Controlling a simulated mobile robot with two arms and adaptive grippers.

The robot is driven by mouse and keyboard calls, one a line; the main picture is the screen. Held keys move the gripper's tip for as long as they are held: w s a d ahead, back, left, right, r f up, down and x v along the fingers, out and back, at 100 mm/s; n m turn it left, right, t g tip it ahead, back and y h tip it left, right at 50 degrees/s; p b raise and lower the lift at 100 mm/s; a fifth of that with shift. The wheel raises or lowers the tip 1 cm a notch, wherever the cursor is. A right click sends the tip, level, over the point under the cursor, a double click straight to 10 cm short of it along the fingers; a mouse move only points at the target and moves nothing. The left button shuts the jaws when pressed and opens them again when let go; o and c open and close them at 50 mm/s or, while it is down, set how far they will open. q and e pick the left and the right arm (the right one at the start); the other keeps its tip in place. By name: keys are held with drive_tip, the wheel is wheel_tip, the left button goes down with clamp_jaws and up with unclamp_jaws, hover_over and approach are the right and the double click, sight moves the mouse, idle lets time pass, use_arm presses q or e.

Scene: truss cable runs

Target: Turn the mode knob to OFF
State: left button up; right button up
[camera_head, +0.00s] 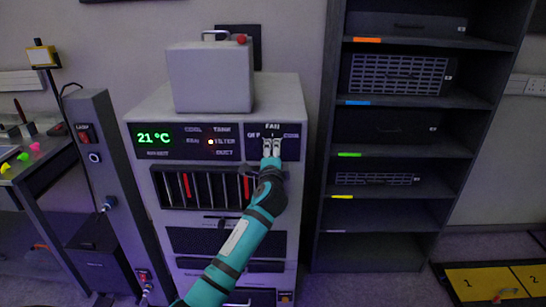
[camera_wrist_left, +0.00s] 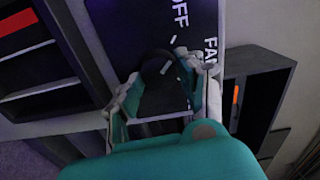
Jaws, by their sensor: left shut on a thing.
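The mode knob (camera_wrist_left: 157,68) is a dark round knob on a black label panel, seen in the left wrist view between my finger pads. The panel (camera_head: 290,148) is at the upper right of the white cabinet front in the head view, with FAN above, OFF at upper left and another label at right. My left gripper (camera_head: 271,150) reaches up to the panel and is shut on the knob, which its fingers mostly hide in the head view. The wrist view also shows the gripper (camera_wrist_left: 168,78) around it. A white mark shows on the knob; its exact heading is unclear. My right gripper is not in view.
A green 21 °C display (camera_head: 155,138) and a lit orange lamp (camera_head: 211,142) are left of the panel. A grey box (camera_head: 211,78) stands on the cabinet. A dark shelf rack (camera_head: 395,218) stands to the right, and a grey post (camera_head: 108,165) to the left.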

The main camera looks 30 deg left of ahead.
use_arm(q)
drive_tip(key=shift+f+n, duration=0.1)
drive_tip(key=shift+n, duration=0.5)
drive_tip(key=o, duration=1.1)
drive_tip(key=shift+o, duration=0.2)
drive_tip(key=v, duration=1.2)
drive_tip(key=shift+f, duration=0.1)
